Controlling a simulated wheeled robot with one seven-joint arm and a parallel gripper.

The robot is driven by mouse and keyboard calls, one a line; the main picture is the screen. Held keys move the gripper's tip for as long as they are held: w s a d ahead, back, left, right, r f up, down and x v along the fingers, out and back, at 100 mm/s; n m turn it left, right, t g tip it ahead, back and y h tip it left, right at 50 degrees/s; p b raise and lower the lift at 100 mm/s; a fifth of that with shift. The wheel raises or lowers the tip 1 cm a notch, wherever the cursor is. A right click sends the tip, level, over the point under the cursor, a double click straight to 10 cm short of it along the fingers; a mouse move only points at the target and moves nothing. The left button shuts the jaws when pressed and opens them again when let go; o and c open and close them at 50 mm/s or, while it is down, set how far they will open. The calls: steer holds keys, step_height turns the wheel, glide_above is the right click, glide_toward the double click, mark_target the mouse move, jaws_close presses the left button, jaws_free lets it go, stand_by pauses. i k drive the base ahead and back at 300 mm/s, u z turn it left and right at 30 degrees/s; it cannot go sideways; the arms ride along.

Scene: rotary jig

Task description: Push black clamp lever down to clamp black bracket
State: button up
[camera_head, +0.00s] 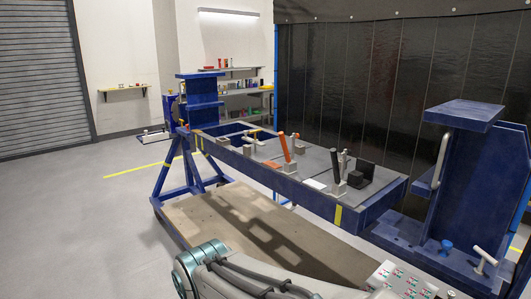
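The black clamp lever (334,163) stands nearly upright on a small light metal clamp base (338,188), near the right end of the grey jig top. The black bracket (365,172) sits just right of this clamp, with an upright plate and a low block at its foot. A light metal rod or arm (344,162) also stands up between the lever and the bracket. Whether the clamp touches the bracket is too small to tell. My gripper is not in view; only a grey and teal part of my arm shows at the bottom, in front of the jig.
The blue jig frame (344,214) carries another clamp with an upright orange lever (285,147) left of the black one. A blue end stand (455,165) with a light handle rises at the right. A control panel (400,283) with buttons is at the bottom right.

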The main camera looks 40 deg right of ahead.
mark_target(336, 168)
steer(key=i, duration=3.45)
steer(key=z, duration=4.4)
